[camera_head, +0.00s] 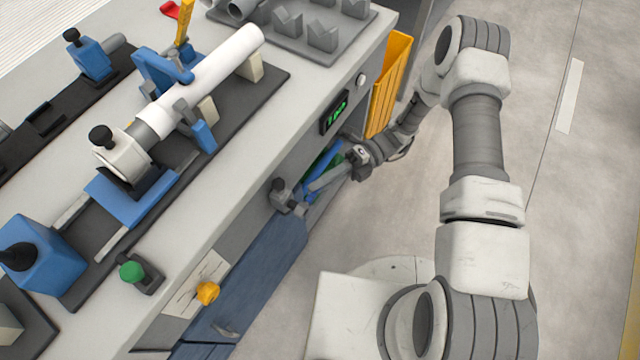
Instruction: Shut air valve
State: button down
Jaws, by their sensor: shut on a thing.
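My gripper (292,194) reaches the front of the workbench from the right. It is shut on a small grey part at the bench front, beside an opening with blue and green items. The part is small and partly hidden by the fingers, so I cannot tell whether it is the air valve's handle. A yellow knob (207,292) sits on the bench's front face by a pale label (195,285), lower left of my gripper. A green knob (131,271) on a dark bracket stands on the bench top. None of these is clearly marked as the air valve.
A white pipe (212,75) lies in a blue-clamped fixture on the bench (272,117). A green-lit display (335,113) is on the bench front above my gripper. A yellow bin (389,85) stands near my forearm. The floor at right is clear.

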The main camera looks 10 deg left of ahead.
dwell(0.5)
jog(key=c, duration=0.8)
grip_release()
jog(key=v, duration=1.7)
jog(key=shift+w+d+f, duration=0.1)
jog(key=shift+w+d, duration=0.05)
jog(key=shift+d, duration=0.05)
